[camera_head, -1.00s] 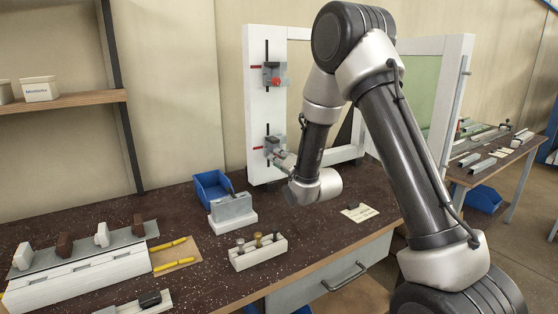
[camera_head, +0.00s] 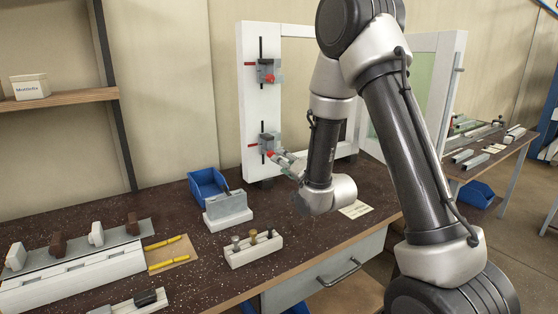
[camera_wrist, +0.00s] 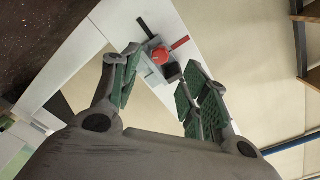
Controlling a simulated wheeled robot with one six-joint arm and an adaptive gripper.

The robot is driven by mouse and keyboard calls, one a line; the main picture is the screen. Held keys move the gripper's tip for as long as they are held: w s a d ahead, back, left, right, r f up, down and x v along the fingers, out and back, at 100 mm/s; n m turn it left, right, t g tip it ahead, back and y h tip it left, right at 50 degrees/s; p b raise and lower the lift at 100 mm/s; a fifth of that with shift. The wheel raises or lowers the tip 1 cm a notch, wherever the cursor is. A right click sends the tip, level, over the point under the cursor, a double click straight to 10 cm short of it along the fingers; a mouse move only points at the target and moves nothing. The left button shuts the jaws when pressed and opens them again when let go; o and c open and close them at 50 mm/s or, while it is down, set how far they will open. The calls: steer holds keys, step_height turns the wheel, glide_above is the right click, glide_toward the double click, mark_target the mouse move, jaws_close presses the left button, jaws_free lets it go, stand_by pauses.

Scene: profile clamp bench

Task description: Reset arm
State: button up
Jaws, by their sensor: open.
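Two grey clamps with red knobs sit on the left post of the white frame (camera_head: 252,100). The upper clamp (camera_head: 266,72) is in plain view. The lower clamp (camera_head: 267,146) is partly covered by my gripper (camera_head: 288,165), which is just right of it. My wrist hides part of the gripper in the head view. In the wrist view my gripper (camera_wrist: 162,60) has its two green-padded fingers spread apart. A clamp with a red knob (camera_wrist: 166,55) shows beyond and between the fingertips, with nothing held.
A blue bin (camera_head: 207,187), a grey block on a white base (camera_head: 228,211) and a white holder with small pegs (camera_head: 252,250) stand on the dark bench (camera_head: 200,270). A long white rack (camera_head: 75,278) is at front left. A card (camera_head: 356,209) lies right of my wrist.

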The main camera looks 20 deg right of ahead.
steer(key=shift+s, duration=0.25)
steer(key=shift+d, duration=0.1)
